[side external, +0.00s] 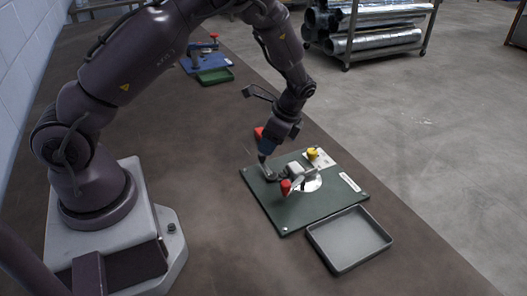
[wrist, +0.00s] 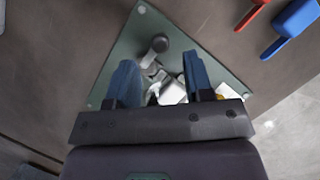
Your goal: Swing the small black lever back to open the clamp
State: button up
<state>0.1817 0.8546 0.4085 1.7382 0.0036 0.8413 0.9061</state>
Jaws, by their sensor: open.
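A dark green board (side external: 262,201) lies on the brown bench, and a grey metal clamp (side external: 294,171) stands on it beside a pale disc (side external: 309,183). A red knob (side external: 286,187) stands at the clamp's near side. My gripper (side external: 265,151) points down over the board's back-left part, close to the clamp. In the wrist view its two blue fingers (wrist: 159,62) are apart, with metal clamp parts (wrist: 171,92) showing between them. A dark round piece with a grey arm (wrist: 158,45) lies beyond the fingertips. I cannot clearly pick out the small black lever; the fingers may hide it.
A yellow knob (side external: 312,153) stands on a pale plate at the board's back corner. An empty grey tray (side external: 382,248) lies by the board's front right. Red (wrist: 250,15) and blue (wrist: 294,24) tools lie off the board. A blue board (side external: 190,67) and green tray (side external: 215,76) are farther back.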

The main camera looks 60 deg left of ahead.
jog(key=shift+x, duration=2.25)
jog(key=shift+c, duration=0.2)
grip_shut()
